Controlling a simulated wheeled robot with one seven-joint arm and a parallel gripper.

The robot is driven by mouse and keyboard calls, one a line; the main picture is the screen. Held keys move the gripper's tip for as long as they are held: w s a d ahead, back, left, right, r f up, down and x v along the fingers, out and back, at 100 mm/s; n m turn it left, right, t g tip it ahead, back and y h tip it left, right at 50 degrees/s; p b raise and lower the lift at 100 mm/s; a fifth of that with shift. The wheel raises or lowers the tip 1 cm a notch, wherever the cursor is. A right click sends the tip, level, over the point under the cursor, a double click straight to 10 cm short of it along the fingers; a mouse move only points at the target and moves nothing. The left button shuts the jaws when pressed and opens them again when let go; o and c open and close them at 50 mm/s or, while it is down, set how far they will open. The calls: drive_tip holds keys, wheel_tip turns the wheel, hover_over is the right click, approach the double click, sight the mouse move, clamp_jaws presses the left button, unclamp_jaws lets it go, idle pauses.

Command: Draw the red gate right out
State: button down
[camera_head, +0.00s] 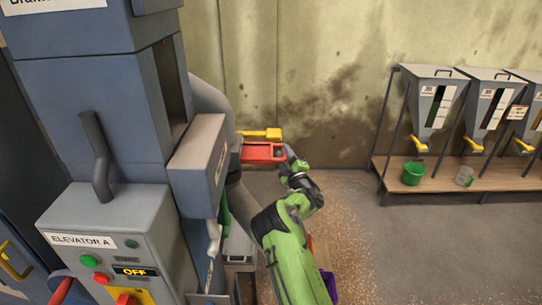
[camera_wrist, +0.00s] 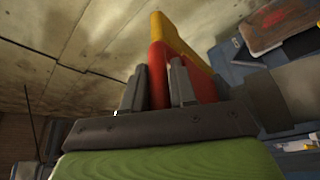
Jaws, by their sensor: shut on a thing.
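The red gate (camera_head: 263,152) sticks out to the right of the grey elevator housing, at the level of the pipe behind it. In the wrist view the red gate (camera_wrist: 157,75) stands between my two fingers. My gripper (camera_head: 290,157) is at the gate's right end and is shut on it. The fingers also show in the wrist view (camera_wrist: 157,88), one on each side of the red part. How far the gate is out of its slot cannot be told, as the housing hides its left end.
A yellow gate (camera_head: 260,134) lies just behind the red one. The control box marked ELEVATOR A (camera_head: 110,240) stands front left, its display reading OFF. Hoppers (camera_head: 432,95) stand over a wooden bench at right, with a green bucket (camera_head: 413,173).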

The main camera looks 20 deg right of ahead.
drive_tip(key=shift+s+d, duration=0.15)
drive_tip(key=shift+d, duration=0.3)
drive_tip(key=c, duration=1.3)
unclamp_jaws()
drive_tip(key=shift+o, duration=1.4)
drive_tip(key=shift+s+d, duration=0.15)
